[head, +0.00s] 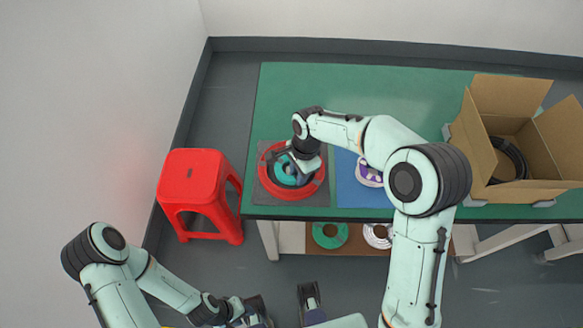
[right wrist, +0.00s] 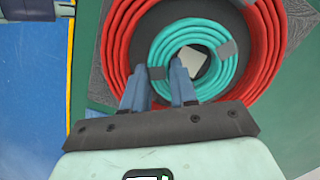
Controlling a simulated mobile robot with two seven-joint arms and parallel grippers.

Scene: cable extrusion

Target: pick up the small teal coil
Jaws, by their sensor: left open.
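The small teal coil (right wrist: 217,40) lies in the middle of the larger red coil (right wrist: 272,40), over a dark round centre. It also shows in the head view (head: 284,178), partly hidden by my right gripper. My right gripper (right wrist: 160,72) points down at the teal coil, one finger at its outer side and one at its inner side, with a grey tape band between them. I cannot tell whether the fingers press on the coil. My left gripper (head: 252,312) is open and low at the bottom of the head view, away from the table.
The coils sit on a grey mat (head: 262,198) on the green table (head: 290,90). A blue mat (head: 345,190) with a purple-and-white spool (head: 369,174) is to the right. An open cardboard box (head: 540,150) holds black cable. A red stool (head: 190,178) stands left. Green and white coils lie underneath.

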